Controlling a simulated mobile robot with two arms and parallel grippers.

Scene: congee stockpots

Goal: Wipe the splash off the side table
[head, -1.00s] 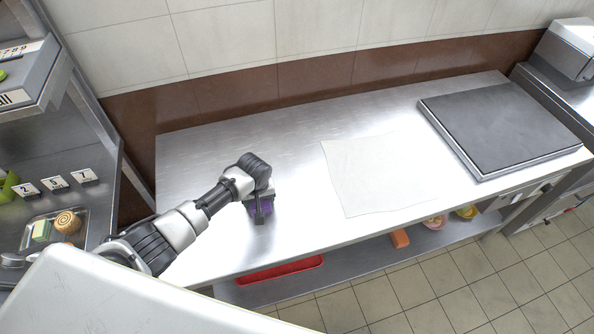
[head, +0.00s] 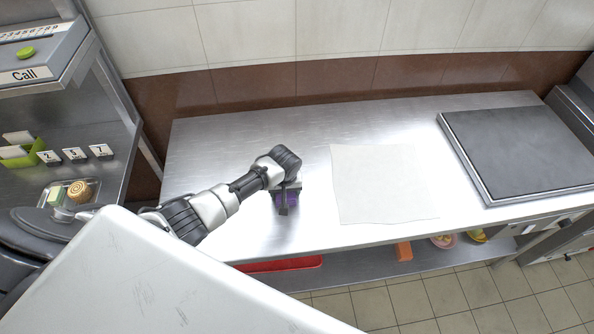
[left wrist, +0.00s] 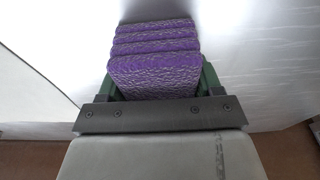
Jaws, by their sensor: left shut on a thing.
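The steel side table (head: 230,140) runs along the tiled wall. My left gripper (head: 286,205) is over its left-middle part, shut on a folded purple cloth (head: 288,198). In the left wrist view the purple cloth (left wrist: 155,70) shows as several thick folds between the green fingers (left wrist: 210,80). The cloth is low, at or just above the tabletop; I cannot tell whether it touches. I cannot make out a splash on the steel. My right gripper is not in view.
A thin white sheet (head: 385,185) lies flat just right of the gripper. A dark slab (head: 530,150) covers the table's right end. A red tray (head: 280,265) and an orange block (head: 404,251) are on the lower shelf. A shelf unit (head: 115,150) stands at the left.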

